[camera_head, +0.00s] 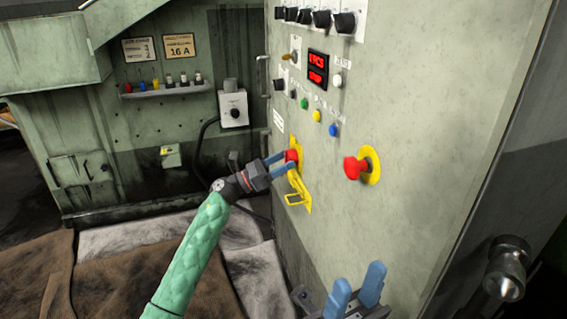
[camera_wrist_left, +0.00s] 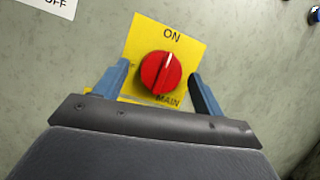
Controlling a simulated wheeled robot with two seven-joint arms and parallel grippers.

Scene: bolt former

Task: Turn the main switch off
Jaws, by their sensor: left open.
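The main switch is a red rotary knob (camera_wrist_left: 161,72) on a yellow plate (camera_wrist_left: 190,45) marked ON above and MAIN below. The white line on the knob points up toward ON, slightly right. In the head view the knob (camera_head: 292,156) sits on the grey-green panel, with a yellow hasp (camera_head: 298,197) below it. My left gripper (camera_head: 281,163) is open, its blue fingers on either side of the knob; in the left wrist view the fingers (camera_wrist_left: 158,85) show a gap on each side. My right gripper (camera_head: 356,296) is open and empty at the bottom of the head view.
A red mushroom button (camera_head: 355,168) on a yellow ring sticks out right of the switch. Coloured buttons, a red display (camera_head: 317,69) and black knobs (camera_head: 320,18) are higher on the panel. A grey switch box (camera_head: 233,107) with a cable stands left.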

